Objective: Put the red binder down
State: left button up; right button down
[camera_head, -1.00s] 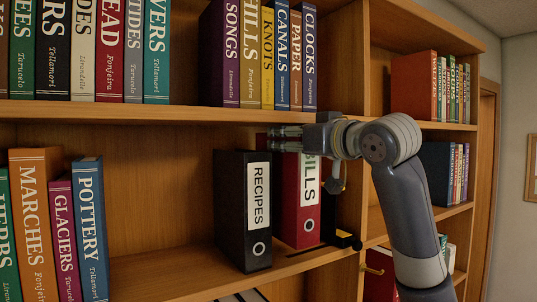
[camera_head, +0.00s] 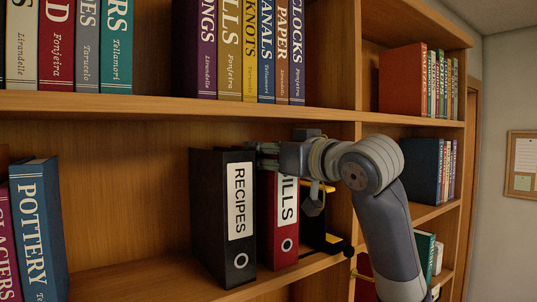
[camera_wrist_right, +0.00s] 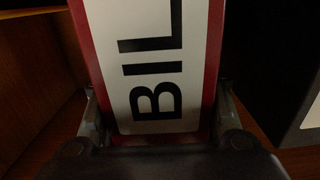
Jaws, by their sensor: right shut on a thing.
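The red binder (camera_head: 284,245), with a white BILLS label, stands upright on the middle shelf at or just above its board; I cannot tell a gap. My right gripper (camera_head: 266,154) is shut on it near its top and hides the label's upper part. In the right wrist view the binder's label (camera_wrist_right: 157,70) fills the middle, with one finger at each side. The black RECIPES binder (camera_head: 226,255) stands just left of the red binder. My left gripper is not in view.
A black item with yellow parts (camera_head: 334,243) stands right of the red binder, by the upright divider (camera_head: 342,215). The shelf left of the black binder is bare up to the blue POTTERY book (camera_head: 38,240). The shelf above (camera_head: 150,103) is close over my gripper.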

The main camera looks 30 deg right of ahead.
jog(key=shift+s+a+r, duration=0.1)
jog(key=shift+s+a, duration=0.2)
jog(key=c, duration=1)
grip_release()
jog(key=shift+c, duration=0.2)
jog(key=shift+o, duration=1.4)
jog(key=shift+w, duration=0.1)
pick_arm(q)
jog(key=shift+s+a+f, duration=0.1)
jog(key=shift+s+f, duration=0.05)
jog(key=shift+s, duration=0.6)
pick_arm(e)
jog(key=shift+d, duration=0.1)
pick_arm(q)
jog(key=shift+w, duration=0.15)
